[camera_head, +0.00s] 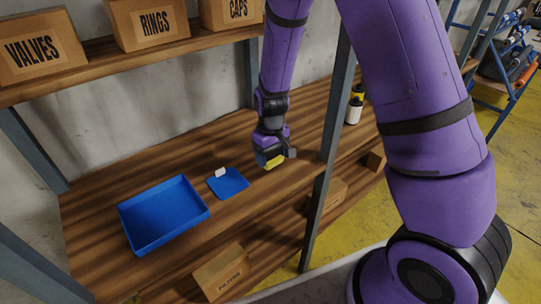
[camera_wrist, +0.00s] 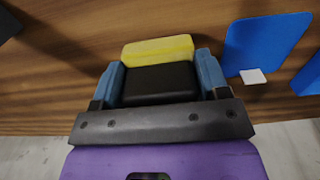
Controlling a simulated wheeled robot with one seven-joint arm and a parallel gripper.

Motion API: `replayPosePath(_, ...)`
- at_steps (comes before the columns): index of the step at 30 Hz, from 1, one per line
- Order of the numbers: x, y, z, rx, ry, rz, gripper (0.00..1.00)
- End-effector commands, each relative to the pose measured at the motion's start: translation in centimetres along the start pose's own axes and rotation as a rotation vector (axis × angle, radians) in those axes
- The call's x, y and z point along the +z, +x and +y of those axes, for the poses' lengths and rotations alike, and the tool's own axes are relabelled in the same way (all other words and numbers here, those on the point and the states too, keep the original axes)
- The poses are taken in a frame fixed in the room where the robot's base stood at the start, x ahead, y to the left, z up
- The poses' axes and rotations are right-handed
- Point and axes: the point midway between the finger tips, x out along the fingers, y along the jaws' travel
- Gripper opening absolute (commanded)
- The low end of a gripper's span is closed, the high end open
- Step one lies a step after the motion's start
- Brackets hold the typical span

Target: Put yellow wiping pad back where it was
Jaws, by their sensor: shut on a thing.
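The yellow wiping pad (camera_wrist: 158,50) is held in my gripper (camera_wrist: 160,80), between the two blue fingers in the wrist view. A black block (camera_wrist: 160,84) lies against the pad between the fingers. In the head view the pad (camera_head: 268,160) shows as a small yellow piece under my gripper (camera_head: 272,157), over the wooden shelf. I cannot tell whether the pad touches the shelf. A flat blue mat (camera_head: 230,184) with a small white tag (camera_head: 221,172) lies on the shelf to the left of my gripper. The mat also shows at the right in the wrist view (camera_wrist: 262,42).
A blue tray (camera_head: 163,240) stands on the same shelf left of the mat and looks empty. Bottles (camera_head: 354,105) stand at the right by a metal post (camera_head: 322,190). Boxes labelled VALVES (camera_head: 38,50), RINGS and CAPS sit on the shelf above.

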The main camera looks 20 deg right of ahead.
Motion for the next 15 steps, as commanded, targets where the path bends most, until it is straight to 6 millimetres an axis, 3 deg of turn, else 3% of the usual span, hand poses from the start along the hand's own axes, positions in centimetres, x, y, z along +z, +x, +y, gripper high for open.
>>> replayPosePath(6, -2.7, 0.4, 2.0, 0.001, 0.001, 0.000, 0.49)
replayPosePath(11, -3.1, 0.7, 2.3, 0.000, 0.001, 0.000, 0.49)
replayPosePath(15, -3.1, 2.2, 2.3, 0.000, 0.001, -0.003, 0.49)
